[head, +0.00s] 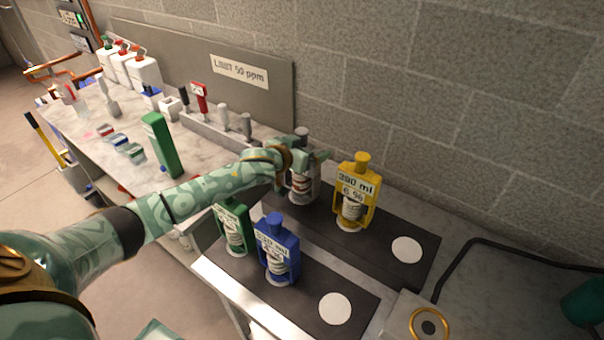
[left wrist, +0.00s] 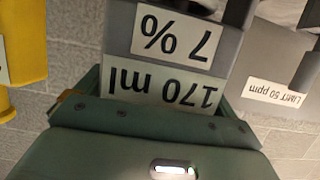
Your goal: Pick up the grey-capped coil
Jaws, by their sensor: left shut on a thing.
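The grey-capped coil (head: 302,187) stands upright at the back of the dark mat, its grey cap (head: 302,131) showing above my gripper. My left gripper (head: 306,161) is shut on its upper part and hides some of the frame. In the left wrist view the coil's grey frame (left wrist: 232,62) fills the middle, with upside-down labels reading 170 ml and 7 %. I cannot tell whether its base touches the mat. My right gripper is not in view.
A yellow coil (head: 356,190) stands close right of the held one. Green (head: 233,228) and blue (head: 277,250) coils stand in front. Two white discs (head: 406,249) (head: 335,308) on the dark mats are bare. A grey board (head: 262,98) and block wall rise behind.

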